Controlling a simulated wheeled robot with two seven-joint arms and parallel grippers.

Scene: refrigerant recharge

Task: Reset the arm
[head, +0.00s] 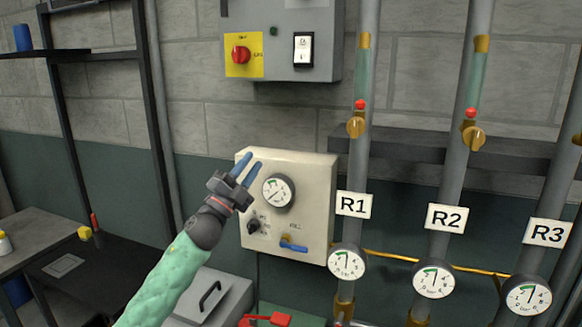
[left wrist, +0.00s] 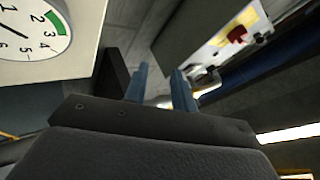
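My left arm, in a green sleeve, reaches up from the bottom of the head view. My left gripper (head: 248,168) is in front of the upper left part of a cream control panel (head: 313,210). Its two blue fingers point up and are apart, with nothing between them. The fingers also show apart and empty in the left wrist view (left wrist: 157,88). The panel carries a round gauge (head: 279,192), a dark knob (head: 254,227) and a blue-handled FILL valve (head: 293,246). My right gripper is in neither view.
A grey box with a red knob on a yellow plate (head: 241,55) and a white switch (head: 303,49) hangs above. Pipes labelled R1 (head: 353,204), R2 (head: 445,217) and R3 (head: 547,232) stand at right. A dark shelf frame (head: 62,120) stands at left.

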